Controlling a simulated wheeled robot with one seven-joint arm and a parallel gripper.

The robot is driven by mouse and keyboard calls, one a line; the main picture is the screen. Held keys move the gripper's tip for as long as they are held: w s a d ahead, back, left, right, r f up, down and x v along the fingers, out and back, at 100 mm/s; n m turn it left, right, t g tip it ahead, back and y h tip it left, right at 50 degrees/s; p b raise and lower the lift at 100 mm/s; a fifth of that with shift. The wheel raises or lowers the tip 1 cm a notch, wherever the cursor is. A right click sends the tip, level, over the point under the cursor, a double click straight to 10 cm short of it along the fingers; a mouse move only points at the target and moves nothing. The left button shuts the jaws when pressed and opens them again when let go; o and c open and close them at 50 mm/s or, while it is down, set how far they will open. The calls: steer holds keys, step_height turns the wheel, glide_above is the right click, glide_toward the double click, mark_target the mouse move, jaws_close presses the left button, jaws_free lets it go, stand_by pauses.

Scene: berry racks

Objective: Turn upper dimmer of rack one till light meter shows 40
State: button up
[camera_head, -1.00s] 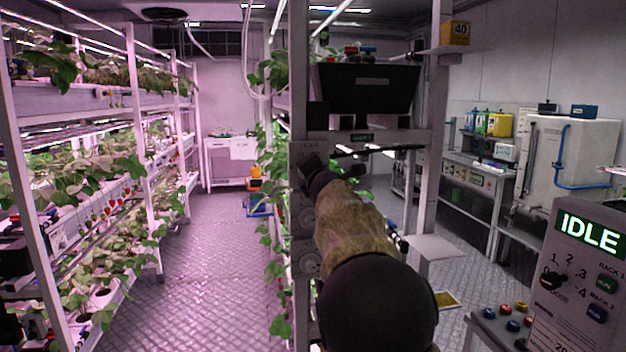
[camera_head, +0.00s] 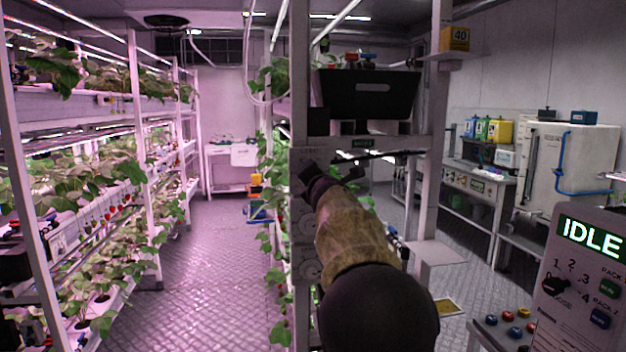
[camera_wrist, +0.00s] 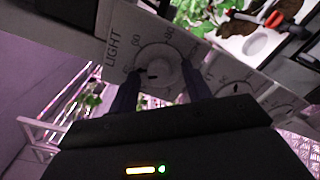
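In the wrist view a round pale dial (camera_wrist: 158,70) sits on a grey plate marked LIGHT, with numbers around it and a dark pointer mark. The two dark fingers of my gripper (camera_wrist: 161,80) stand on either side of this dial, very close to its rim; whether they press on it is not clear. In the head view my gripper (camera_head: 318,176) reaches the rack's front post, where my wrist hides most of the dial plate. A yellow box showing 40 (camera_head: 455,38) stands on a small shelf at the upper right of the post.
A second dial (camera_wrist: 236,92) lies to the right on the plate. A black crate (camera_head: 368,95) sits on the rack above my arm. A control panel reading IDLE (camera_head: 590,236) stands at right. The aisle floor (camera_head: 212,270) at left is clear.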

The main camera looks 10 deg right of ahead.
steer(key=shift+s, duration=0.1)
steer(key=s+b, duration=0.8)
steer(key=s, duration=0.9)
steer(key=shift+a+r+b, duration=0.15)
steer(key=shift+b, duration=0.25)
steer(key=shift+s, duration=0.1)
